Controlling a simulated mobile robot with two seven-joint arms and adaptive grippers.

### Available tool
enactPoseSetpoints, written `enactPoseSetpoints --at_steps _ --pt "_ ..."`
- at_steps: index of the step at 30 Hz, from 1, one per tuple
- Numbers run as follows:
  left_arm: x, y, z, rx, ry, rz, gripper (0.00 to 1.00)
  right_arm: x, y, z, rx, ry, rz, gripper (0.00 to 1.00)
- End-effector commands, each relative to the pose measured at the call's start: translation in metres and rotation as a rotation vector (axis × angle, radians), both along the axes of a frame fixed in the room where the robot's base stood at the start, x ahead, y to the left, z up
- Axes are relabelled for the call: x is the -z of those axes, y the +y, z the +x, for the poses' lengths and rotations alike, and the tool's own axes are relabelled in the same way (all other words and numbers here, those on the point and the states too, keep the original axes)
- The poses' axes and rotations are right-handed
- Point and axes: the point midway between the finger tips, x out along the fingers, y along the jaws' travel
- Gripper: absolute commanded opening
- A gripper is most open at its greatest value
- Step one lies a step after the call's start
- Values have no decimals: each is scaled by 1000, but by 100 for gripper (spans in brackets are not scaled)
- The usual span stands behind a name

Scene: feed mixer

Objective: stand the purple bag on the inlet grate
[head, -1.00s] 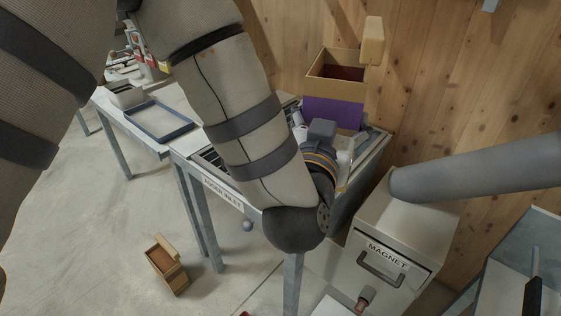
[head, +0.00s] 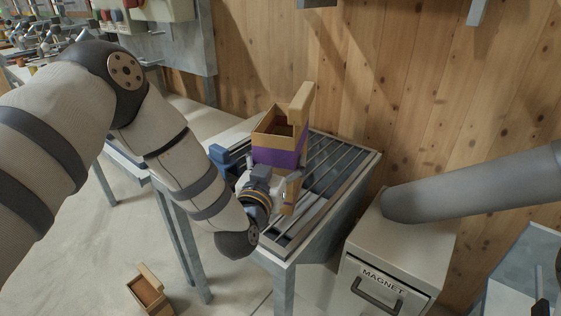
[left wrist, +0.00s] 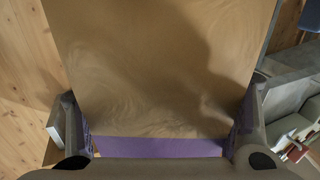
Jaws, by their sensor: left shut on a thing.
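The purple bag (head: 277,157) is an open-topped tan box shape with a purple band around its lower part and a tall tan flap at one corner. It looks upright, over the back left part of the inlet grate (head: 335,168). My left gripper (head: 281,180) is shut on it from the near side. In the left wrist view the fingers (left wrist: 160,112) lie on both sides of the bag's tan face (left wrist: 150,60). The bag's underside is hidden, so I cannot tell whether it touches the bars. My right gripper is not in view.
A box labelled MAGNET (head: 388,250) with a thick grey pipe (head: 475,185) stands right of the grate table. A blue object (head: 220,155) is left of the bag. A small tan box (head: 150,291) is on the floor. The grate's right side is clear.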

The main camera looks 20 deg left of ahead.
Motion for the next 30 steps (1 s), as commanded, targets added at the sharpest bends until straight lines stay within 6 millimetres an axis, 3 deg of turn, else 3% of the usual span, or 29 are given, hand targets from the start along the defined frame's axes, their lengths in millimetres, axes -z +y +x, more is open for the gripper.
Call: enactPoseSetpoints --at_steps 1,11,12,14,26,30 --pt "7 0 0 -2 -2 -1 11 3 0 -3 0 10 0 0" --pt "7 0 1 -1 -7 -1 11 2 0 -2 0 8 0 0" --pt "8 0 0 -1 -3 -1 82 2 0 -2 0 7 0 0" --pt "7 0 0 -1 -3 -1 95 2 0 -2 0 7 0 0" --pt "2 0 0 -1 -5 -1 96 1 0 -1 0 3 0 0" --pt "2 -1 -26 1 -3 -1 96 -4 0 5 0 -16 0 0"
